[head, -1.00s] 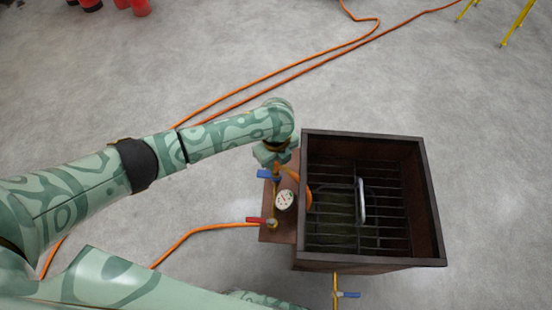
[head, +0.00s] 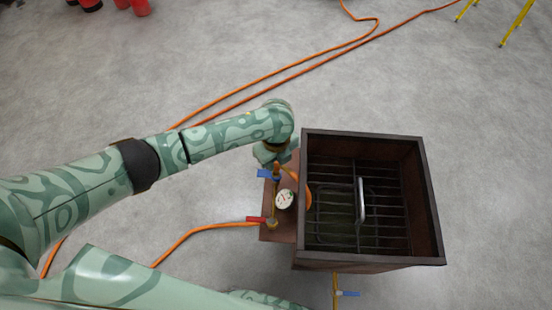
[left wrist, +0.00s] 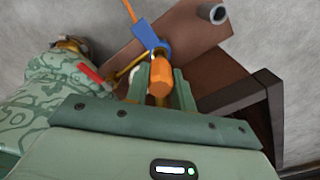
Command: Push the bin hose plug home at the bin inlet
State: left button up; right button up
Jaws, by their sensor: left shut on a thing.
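The burn bin (head: 436,215) is a dark open box with a grate, right of centre in the head view. On its left side a brown plate (head: 283,232) carries brass pipework with a round gauge (head: 285,199), a blue handle (head: 267,174) and a red handle (head: 256,220). My left gripper (head: 274,155) is over the far end of this pipework. In the left wrist view my left gripper (left wrist: 160,90) is shut on the orange bin hose plug (left wrist: 160,74), close by the blue handle (left wrist: 152,38). The inlet mouth is hidden, so I cannot tell how deep the plug sits.
An orange hose (head: 205,228) runs from the left to the red-handled end. More orange hoses (head: 270,75) cross the floor behind. Red cylinders (head: 139,7) stand at the far left and yellow legs (head: 515,25) at the far right. A blue-handled yellow pipe (head: 335,290) is below the bin.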

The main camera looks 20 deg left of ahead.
pick_arm(q)
jog(key=shift+f+b, duration=0.45)
jog(key=shift+f, duration=0.65)
jog(key=shift+r, duration=0.1)
jog(key=shift+f, duration=0.9)
dwell(0.6)
jog(key=o, duration=1.1)
